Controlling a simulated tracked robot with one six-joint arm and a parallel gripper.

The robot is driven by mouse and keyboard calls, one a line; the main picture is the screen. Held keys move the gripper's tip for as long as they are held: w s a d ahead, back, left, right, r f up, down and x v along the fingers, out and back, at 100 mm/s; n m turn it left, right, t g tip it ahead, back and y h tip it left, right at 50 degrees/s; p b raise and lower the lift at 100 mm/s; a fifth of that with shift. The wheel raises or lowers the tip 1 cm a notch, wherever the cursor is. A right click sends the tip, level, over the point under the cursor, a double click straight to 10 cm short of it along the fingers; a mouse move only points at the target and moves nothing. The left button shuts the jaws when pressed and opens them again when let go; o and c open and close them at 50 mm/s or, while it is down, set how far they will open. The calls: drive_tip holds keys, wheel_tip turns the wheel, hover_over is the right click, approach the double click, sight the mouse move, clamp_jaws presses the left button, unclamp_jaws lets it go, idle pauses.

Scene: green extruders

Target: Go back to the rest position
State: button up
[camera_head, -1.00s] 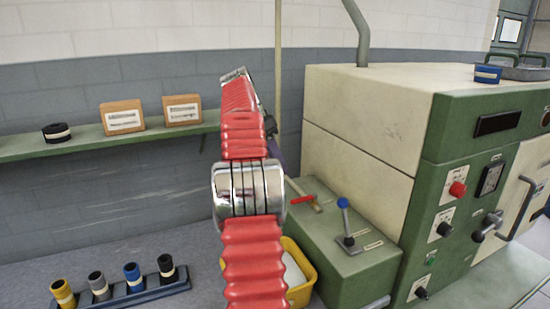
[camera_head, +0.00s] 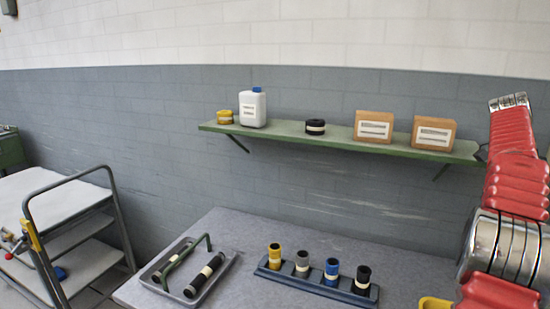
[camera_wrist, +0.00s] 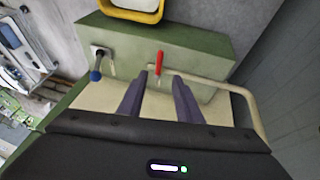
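My gripper (camera_wrist: 158,100) shows in the wrist view, its two purple-grey fingers apart with nothing between them. It hangs over the green and cream machine box (camera_wrist: 205,42). A lever with a red handle (camera_wrist: 159,62) stands just beyond the fingertips, and a lever with a blue knob (camera_wrist: 96,74) stands to their left. I cannot tell how far above the box the fingers are. In the head view my red arm (camera_head: 515,170) fills the right edge, and the gripper itself is out of that picture.
A green shelf (camera_head: 400,143) on the wall holds two boxes, a black roll, a white bottle and a yellow roll. The table (camera_head: 225,225) below carries a rack (camera_head: 300,281) of coloured cylinders and a grey tray (camera_head: 150,277). A trolley (camera_head: 60,205) stands at left.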

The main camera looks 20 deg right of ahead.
drive_tip(key=w+a+r+n+t+h, duration=0.1)
drive_tip(key=w+a+n+t, duration=0.4)
drive_tip(key=a, duration=1)
drive_tip(key=w+a+r+n, duration=0.1)
drive_tip(key=w+a+n, duration=0.6)
drive_tip(key=a, duration=0.8)
drive_tip(key=s+a+f+n+t+y, duration=0.1)
drive_tip(key=s+a+f+n, duration=0.3)
drive_tip(key=a, duration=0.5)
drive_tip(key=s+a+f+n+t+y, duration=0.1)
drive_tip(key=s+a+f+n, duration=0.3)
drive_tip(key=a, duration=0.5)
drive_tip(key=s+a+f+n+t+y, duration=0.1)
drive_tip(key=s+a+f+n+t, duration=0.2)
drive_tip(key=a, duration=0.6)
wheel_tip(320, 180, down, 4)
drive_tip(key=s+n, duration=0.1)
drive_tip(key=n, duration=0.1)
drive_tip(key=shift+s+a+r+n, duration=0.2)
drive_tip(key=shift+s+a+n, duration=0.1)
drive_tip(key=shift+s, duration=0.05)
drive_tip(key=shift+d, duration=0.1)
